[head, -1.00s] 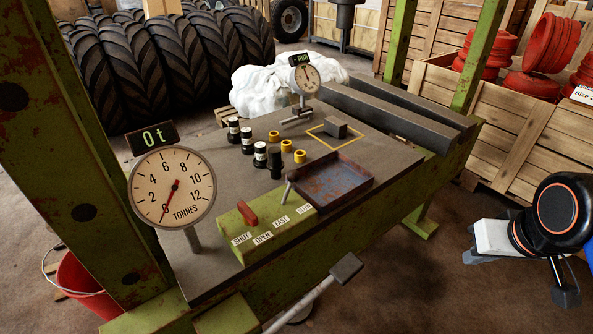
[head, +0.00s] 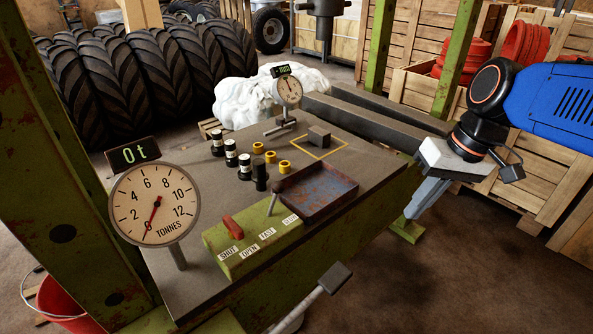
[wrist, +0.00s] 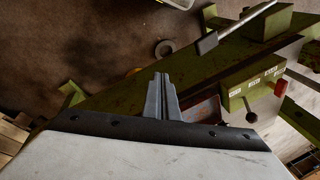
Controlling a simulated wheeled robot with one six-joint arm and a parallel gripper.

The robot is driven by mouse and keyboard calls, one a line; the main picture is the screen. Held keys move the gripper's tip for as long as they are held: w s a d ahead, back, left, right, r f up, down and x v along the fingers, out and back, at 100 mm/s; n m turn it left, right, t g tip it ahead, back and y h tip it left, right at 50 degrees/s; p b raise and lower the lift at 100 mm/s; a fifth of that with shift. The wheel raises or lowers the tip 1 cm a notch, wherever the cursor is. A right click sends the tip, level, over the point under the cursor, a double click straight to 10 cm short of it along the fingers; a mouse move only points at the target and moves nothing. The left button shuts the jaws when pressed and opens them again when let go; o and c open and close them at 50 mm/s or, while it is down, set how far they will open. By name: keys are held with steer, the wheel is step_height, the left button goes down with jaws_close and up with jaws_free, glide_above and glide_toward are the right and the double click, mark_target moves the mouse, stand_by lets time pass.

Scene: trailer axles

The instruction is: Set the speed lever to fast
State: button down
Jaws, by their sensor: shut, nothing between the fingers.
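The green control box (head: 255,250) on the bench edge carries labels SHUT, OPEN, FAST and SLOW. The speed lever (head: 272,204) is a thin grey stick behind the FAST and SLOW labels, its top leaning slightly right. In the wrist view its dark round knob (wrist: 251,117) shows right of my fingers. A red lever (head: 232,227) stands by SHUT and OPEN; it also shows in the wrist view (wrist: 280,88). My gripper (head: 412,216) is shut and empty, pointing down in front of the bench, well right of the box and touching nothing.
A rusty tray (head: 318,195) lies right behind the speed lever. A bar with a grey pad (head: 335,278) sticks out in front of the box. A tonnes gauge (head: 154,205) stands at left, a dial indicator (head: 287,92) at the back. The floor right of the bench is clear.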

steer(key=w+a+r+n+g+y, duration=0.2)
steer(key=w+a+r+g, duration=0.1)
steer(key=w+a, duration=0.4)
steer(key=w+a+r+n+g+y, duration=0.2)
steer(key=w+a+r+n+g, duration=0.1)
steer(key=w+a, duration=0.4)
step_height(320, 180, up, 2)
steer(key=shift+w+a+g, duration=0.3)
steer(key=shift+a+g, duration=0.2)
steer(key=shift+a, duration=0.3)
glide_toward(283, 185)
step_height(283, 185, down, 5)
steer(key=s+a, duration=0.1)
steer(key=a, duration=0.2)
steer(key=shift+s+f, duration=0.2)
steer(key=shift+s, duration=0.05)
steer(key=shift+s+r, duration=0.1)
steer(key=shift+s+a+r+t, duration=0.1)
steer(key=shift+a+r+t, duration=0.1)
steer(key=shift+t, duration=0.1)
